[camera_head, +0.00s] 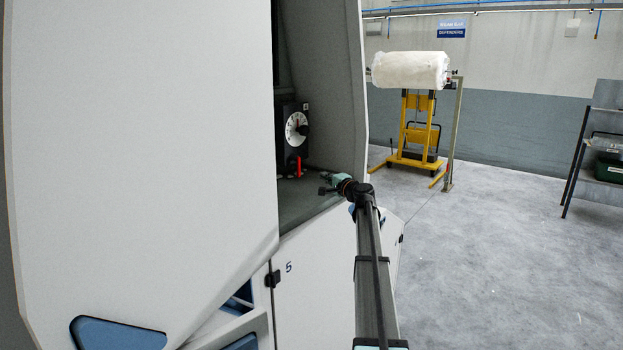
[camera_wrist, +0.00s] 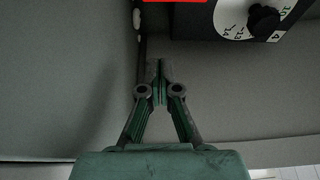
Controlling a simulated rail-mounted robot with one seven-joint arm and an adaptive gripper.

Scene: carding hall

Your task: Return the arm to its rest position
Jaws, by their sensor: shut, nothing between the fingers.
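My gripper (camera_head: 325,181) is at the mouth of the recess in the grey machine, with my arm reaching in from the lower right. In the wrist view my gripper (camera_wrist: 157,72) is shut, its fingertips together and nothing between them. A black box with a white dial (camera_head: 297,128) stands in the recess beyond the gripper. A red lever (camera_head: 297,167) sticks out below the dial. In the wrist view the dial (camera_wrist: 245,18) is at the upper right and a red part (camera_wrist: 175,1) is cut off at the top edge. The fingers appear apart from both.
The machine's large pale panel (camera_head: 140,150) fills the left. The recess side wall (camera_head: 335,80) stands close to my gripper. A yellow lift (camera_head: 418,130) carries a white roll (camera_head: 409,70) at the back. A shelf rack (camera_head: 600,150) stands at the right. The grey floor (camera_head: 500,260) between is clear.

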